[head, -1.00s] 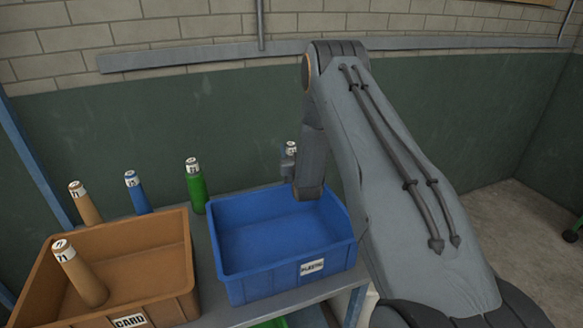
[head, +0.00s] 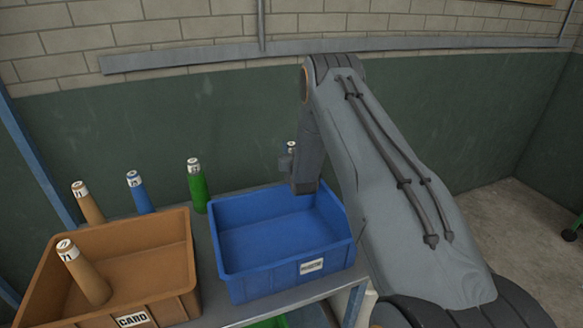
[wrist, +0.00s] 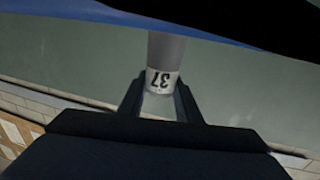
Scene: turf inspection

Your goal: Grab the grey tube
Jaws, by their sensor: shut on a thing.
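The grey tube (wrist: 166,48) is between the two dark fingers of my gripper (wrist: 160,95) in the wrist view. Its white label reads 37 and appears upside down. My gripper is shut on it near the labelled end. In the head view only the tube's white-labelled top (head: 291,146) shows, behind the far rim of the blue bin. My arm hides most of the tube and gripper there.
The blue bin (head: 283,292) stands on a grey table beside the brown CARD bin (head: 165,308), which holds a brown tube (head: 88,275). Behind them stand another brown tube (head: 90,207), a blue tube (head: 141,196) and a green tube (head: 197,190). A green wall is close behind.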

